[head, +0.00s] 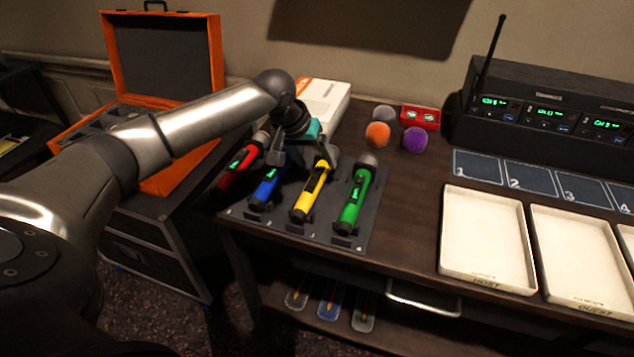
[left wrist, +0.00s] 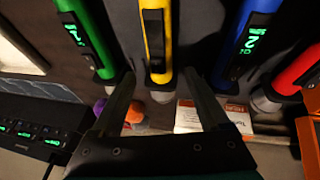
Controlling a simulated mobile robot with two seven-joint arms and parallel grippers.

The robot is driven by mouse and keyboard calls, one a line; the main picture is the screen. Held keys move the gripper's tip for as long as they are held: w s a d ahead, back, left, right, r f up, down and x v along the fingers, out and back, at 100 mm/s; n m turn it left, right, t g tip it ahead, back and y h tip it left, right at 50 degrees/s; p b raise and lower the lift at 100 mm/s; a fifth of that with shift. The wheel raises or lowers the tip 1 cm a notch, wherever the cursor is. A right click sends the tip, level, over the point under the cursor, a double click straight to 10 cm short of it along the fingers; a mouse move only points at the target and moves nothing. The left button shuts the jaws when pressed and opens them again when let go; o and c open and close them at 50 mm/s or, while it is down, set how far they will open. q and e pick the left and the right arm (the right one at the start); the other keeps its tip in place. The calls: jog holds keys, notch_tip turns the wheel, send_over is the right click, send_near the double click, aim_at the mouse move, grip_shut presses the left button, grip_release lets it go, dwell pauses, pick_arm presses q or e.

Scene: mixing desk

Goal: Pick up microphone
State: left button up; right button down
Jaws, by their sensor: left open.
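Several microphones lie side by side on a dark mat (head: 340,243) on the desk: red (head: 243,163), blue (head: 268,186), yellow (head: 311,192) and green (head: 355,198). My left gripper (head: 302,158) is open and empty over the head end of the yellow microphone, which it partly hides. In the left wrist view, the yellow microphone (left wrist: 156,40) lies between the two fingers (left wrist: 160,76), apparently below them. The green microphone (left wrist: 86,38) is left of the fingers there, and the blue (left wrist: 245,42) and red (left wrist: 297,70) ones are right. My right gripper is not in view.
Trays (head: 487,240) and a black receiver (head: 560,105) are at right. An open orange case (head: 215,60) is at left.

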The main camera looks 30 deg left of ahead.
aim_at(318, 166)
pick_arm(q)
jog(key=b+x, duration=0.1)
jog(key=x, duration=0.2)
jog(key=shift+f, duration=0.4)
jog(key=c, duration=0.9)
grip_shut()
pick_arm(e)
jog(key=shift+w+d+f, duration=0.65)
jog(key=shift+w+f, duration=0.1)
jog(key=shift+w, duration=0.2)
